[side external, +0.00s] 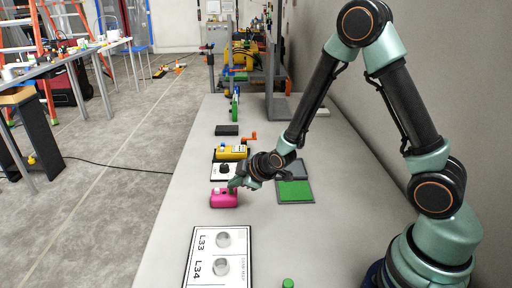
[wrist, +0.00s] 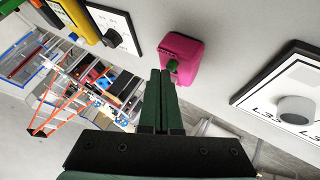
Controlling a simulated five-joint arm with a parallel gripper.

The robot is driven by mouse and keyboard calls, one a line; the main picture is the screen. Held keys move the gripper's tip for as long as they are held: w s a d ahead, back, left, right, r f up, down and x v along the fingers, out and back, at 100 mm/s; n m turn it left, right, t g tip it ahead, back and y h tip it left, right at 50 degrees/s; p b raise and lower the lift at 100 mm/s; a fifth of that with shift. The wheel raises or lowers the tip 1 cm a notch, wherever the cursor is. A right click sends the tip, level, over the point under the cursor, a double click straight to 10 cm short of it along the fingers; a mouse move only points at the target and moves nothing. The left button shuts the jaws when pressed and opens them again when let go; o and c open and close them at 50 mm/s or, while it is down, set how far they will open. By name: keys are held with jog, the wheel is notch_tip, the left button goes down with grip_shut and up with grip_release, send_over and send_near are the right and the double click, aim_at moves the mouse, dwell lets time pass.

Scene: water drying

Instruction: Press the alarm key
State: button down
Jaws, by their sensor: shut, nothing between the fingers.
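A small pink box (side external: 224,198) sits on the grey table in the side external view. It also shows in the wrist view (wrist: 187,56), with a small green part (wrist: 172,66) on its face, close to my fingertips. In the wrist view the two dark green fingers (wrist: 160,73) lie side by side just beside the box. I cannot tell whether they touch it.
A white panel marked L33 and L34 (side external: 206,257) with round knobs lies nearer the camera. Behind the pink box are a black-knob panel (side external: 223,172), a yellow box (side external: 231,153) with an orange crank, and a black block (side external: 227,130). A green pad (side external: 295,191) lies right.

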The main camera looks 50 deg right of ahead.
aim_at(236, 194)
jog(key=shift+r, duration=0.75)
notch_tip(236, 194, up, 6)
dwell(0.7)
jog(key=s+d+r+m+g, duration=0.1)
jog(key=s+r+m, duration=0.3)
jog(key=s, duration=0.5)
jog(key=s+r+m+g, duration=0.2)
jog(key=s+r+m, duration=0.2)
jog(key=s+r, duration=0.4)
jog(key=shift+s+d+r+m+g, duration=0.3)
jog(key=shift+s+d+r, duration=0.1)
jog(key=shift+s, duration=0.7)
